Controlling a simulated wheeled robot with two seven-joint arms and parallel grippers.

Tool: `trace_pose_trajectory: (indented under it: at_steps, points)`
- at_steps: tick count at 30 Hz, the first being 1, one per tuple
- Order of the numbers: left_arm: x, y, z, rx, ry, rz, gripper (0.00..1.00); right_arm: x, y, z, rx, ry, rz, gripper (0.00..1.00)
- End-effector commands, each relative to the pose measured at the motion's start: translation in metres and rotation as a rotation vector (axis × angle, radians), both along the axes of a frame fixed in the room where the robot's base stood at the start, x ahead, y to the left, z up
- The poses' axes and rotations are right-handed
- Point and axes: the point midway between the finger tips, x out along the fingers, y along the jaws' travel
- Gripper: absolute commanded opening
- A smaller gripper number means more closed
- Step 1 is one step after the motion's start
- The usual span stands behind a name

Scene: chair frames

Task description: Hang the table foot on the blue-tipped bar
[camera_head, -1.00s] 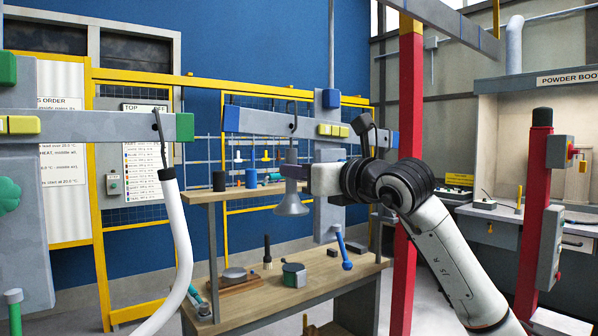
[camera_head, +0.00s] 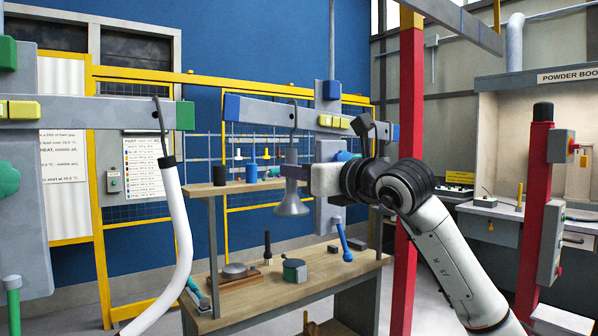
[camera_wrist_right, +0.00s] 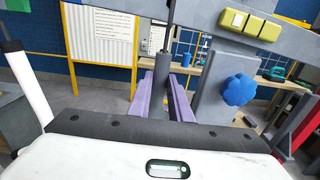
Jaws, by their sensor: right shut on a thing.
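The table foot (camera_head: 290,205) is a grey bell-shaped piece with a stem and a thin dark hook on top. My right gripper (camera_head: 311,180) is shut on its stem and holds it upright below the blue-tipped bar (camera_head: 262,111). The hook shows in front of the grey bar, its curved top about level with the bar's upper edge. I cannot tell whether it touches. In the right wrist view the purple fingers (camera_wrist_right: 164,98) close around the grey stem (camera_wrist_right: 161,67); the hook's top is out of frame. My left gripper is not in view.
A white leg (camera_head: 178,220) hangs by a hook on the green-tipped bar (camera_head: 90,111) at left. A wooden bench (camera_head: 320,285) with a shelf and tools stands behind. A red post (camera_head: 409,180) rises just right of the bar's right end.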

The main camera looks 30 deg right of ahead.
Motion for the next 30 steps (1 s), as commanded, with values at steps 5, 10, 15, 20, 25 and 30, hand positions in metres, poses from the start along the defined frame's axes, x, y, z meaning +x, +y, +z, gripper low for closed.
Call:
trace_pose_trajectory:
  at_steps: [5,10,15,20,25,30]
  points:
    - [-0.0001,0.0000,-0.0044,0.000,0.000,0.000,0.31,-0.0002,0.0004,-0.0040,0.000,-0.002,0.000,0.00]
    - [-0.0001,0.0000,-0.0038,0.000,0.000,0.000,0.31,-0.0002,0.0004,-0.0032,0.000,-0.002,0.000,0.26]
    - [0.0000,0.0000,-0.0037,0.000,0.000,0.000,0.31,-0.0002,0.0004,-0.0034,0.000,-0.001,0.000,0.40]
    - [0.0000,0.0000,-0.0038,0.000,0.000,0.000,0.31,0.0001,0.0004,-0.0045,0.000,0.001,0.000,0.40]
    - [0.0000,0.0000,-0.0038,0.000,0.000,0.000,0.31,0.0001,0.0004,-0.0044,0.000,0.001,0.000,0.40]
    - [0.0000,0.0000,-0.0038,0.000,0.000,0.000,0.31,0.0001,0.0003,-0.0042,0.000,0.001,0.000,0.40]
